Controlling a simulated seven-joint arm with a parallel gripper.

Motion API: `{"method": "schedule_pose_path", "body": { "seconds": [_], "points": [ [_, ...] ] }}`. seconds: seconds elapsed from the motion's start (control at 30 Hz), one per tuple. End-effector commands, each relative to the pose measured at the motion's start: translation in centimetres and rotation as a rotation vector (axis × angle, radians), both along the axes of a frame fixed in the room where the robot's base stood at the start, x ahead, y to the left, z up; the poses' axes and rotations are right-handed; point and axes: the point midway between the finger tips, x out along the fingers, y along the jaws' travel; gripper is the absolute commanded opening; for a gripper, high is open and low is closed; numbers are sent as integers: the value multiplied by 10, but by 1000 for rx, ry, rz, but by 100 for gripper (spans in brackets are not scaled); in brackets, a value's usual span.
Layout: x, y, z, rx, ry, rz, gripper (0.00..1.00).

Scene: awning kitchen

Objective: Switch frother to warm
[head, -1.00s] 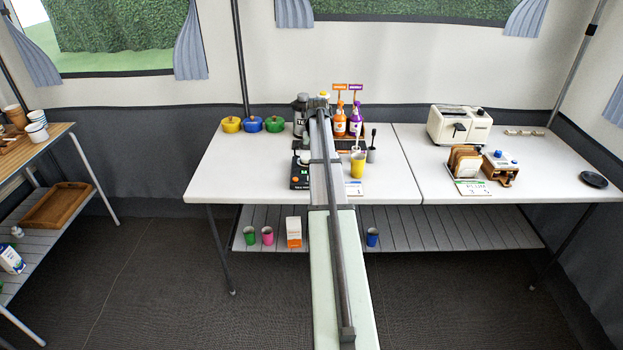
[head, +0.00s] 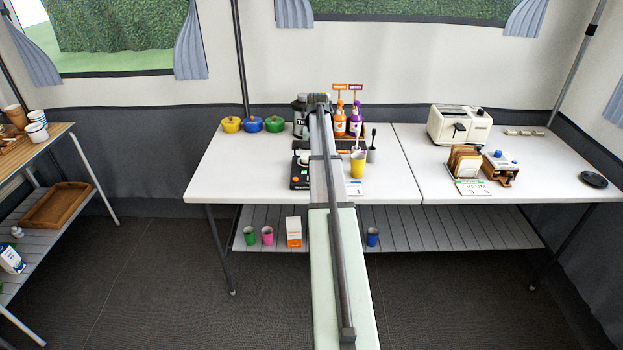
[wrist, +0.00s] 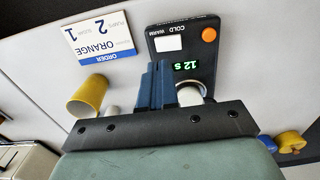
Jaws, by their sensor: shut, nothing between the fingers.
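The frother's black base (head: 299,181) stands on the left table in the head view, partly hidden by my arm. In the wrist view its panel (wrist: 188,27) carries a white switch (wrist: 170,43) beside the printed words COLD and WARM, an orange round button (wrist: 209,34) and a green display (wrist: 185,65) reading 12 S. I cannot tell which way the switch is set. My gripper (wrist: 157,66) is shut and empty, its blue fingers at the panel's edge, just short of the switch in the picture. I cannot tell whether they touch the base.
A yellow cup (wrist: 88,96) and an order card (wrist: 99,38) are beside the frother. A pale cylinder (wrist: 191,94) is partly hidden behind my gripper. Syrup bottles (head: 348,122) and several coloured pots (head: 252,124) stand farther back. The right table has a toaster (head: 459,126).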

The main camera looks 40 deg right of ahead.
Motion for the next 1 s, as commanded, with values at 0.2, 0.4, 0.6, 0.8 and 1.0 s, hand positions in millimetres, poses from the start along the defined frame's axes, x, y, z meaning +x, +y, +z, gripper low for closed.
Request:
{"method": "schedule_pose_path", "body": {
  "seconds": [0.2,0.4,0.6,0.8,1.0],
  "points": [
    [0,0,4,0,0,0,0],
    [0,0,8,0,0,0,0],
    [0,0,12,0,0,0,0],
    [0,0,15,0,0,0,0],
    [0,0,18,0,0,0,0]
  ]
}}
